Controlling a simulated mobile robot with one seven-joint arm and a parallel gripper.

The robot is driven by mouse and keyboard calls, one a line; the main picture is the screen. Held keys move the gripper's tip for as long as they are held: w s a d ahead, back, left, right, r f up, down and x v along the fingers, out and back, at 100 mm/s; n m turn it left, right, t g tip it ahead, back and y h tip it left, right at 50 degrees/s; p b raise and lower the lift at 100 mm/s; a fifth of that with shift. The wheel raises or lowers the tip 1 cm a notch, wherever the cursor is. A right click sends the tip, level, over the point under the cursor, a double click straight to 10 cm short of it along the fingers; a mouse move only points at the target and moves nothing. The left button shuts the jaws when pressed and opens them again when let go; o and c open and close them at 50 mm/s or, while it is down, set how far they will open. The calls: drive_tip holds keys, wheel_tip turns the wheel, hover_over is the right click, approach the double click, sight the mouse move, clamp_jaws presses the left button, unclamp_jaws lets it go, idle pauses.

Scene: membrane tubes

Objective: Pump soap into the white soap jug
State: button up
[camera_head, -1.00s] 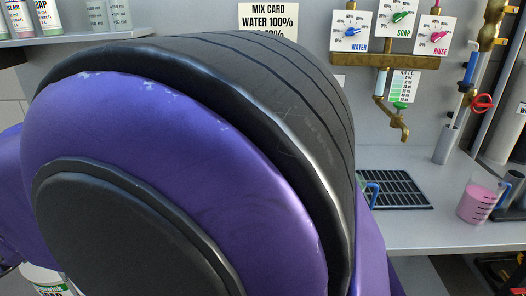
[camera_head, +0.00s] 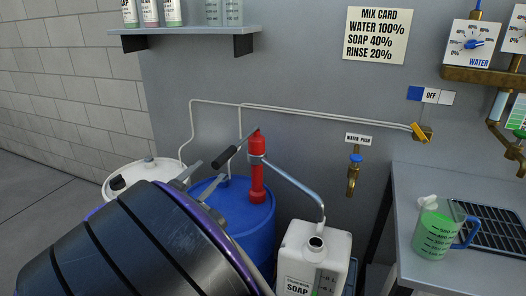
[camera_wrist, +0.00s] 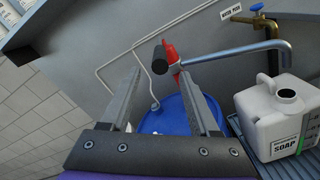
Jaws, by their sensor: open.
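The white soap jug (camera_head: 335,262), labelled SOAP, stands upright with its mouth open. It also shows at the right of the wrist view (camera_wrist: 283,120). A red hand pump (camera_head: 257,180) stands on a blue drum (camera_head: 222,205). Its metal spout (camera_head: 293,183) curves down to an end above the jug's mouth. The pump's lever has a black grip (camera_head: 225,157). My gripper (camera_wrist: 160,85) is open, with the black grip (camera_wrist: 160,60) showing near its fingertips, between them in the picture. I cannot tell whether they touch. In the head view, my arm hides the drum's lower part.
A white drum (camera_head: 150,172) stands left of the blue one. A counter (camera_head: 405,265) at the right bears a measuring jug of green liquid (camera_head: 437,238) and a black rack (camera_head: 497,228). A brass tap (camera_head: 354,178) sticks out from the wall. A shelf (camera_head: 185,31) hangs above.

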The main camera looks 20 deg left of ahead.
sight(225, 157)
drive_tip(key=w, duration=1)
drive_tip(key=shift+a, duration=0.2)
drive_tip(key=shift+c, duration=0.2)
clamp_jaws()
idle(0.8)
